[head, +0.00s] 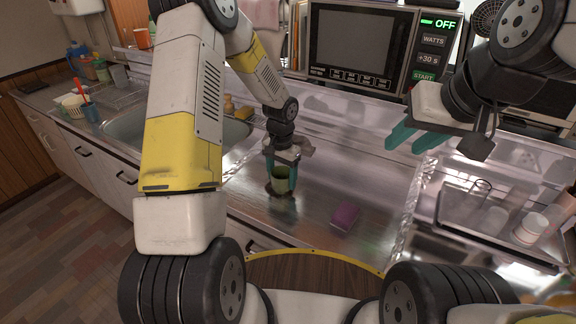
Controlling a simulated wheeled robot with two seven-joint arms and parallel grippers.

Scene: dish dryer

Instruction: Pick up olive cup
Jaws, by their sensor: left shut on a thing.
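The olive cup (280,183) is on or just above the metal counter in the middle of the head view. My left gripper (281,170) points down at it, with its teal fingers shut on the cup's sides. Whether the cup's base touches the counter is hard to tell. My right gripper (413,138) is at the upper right, in front of the microwave. Its teal fingers are apart and nothing shows between them.
A purple sponge (345,216) lies on the counter right of the cup. A microwave (362,47) stands behind. A clear dish dryer (490,209) with a white cup (529,228) is at the right. A sink (150,128) is at the left. The counter around the olive cup is mostly free.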

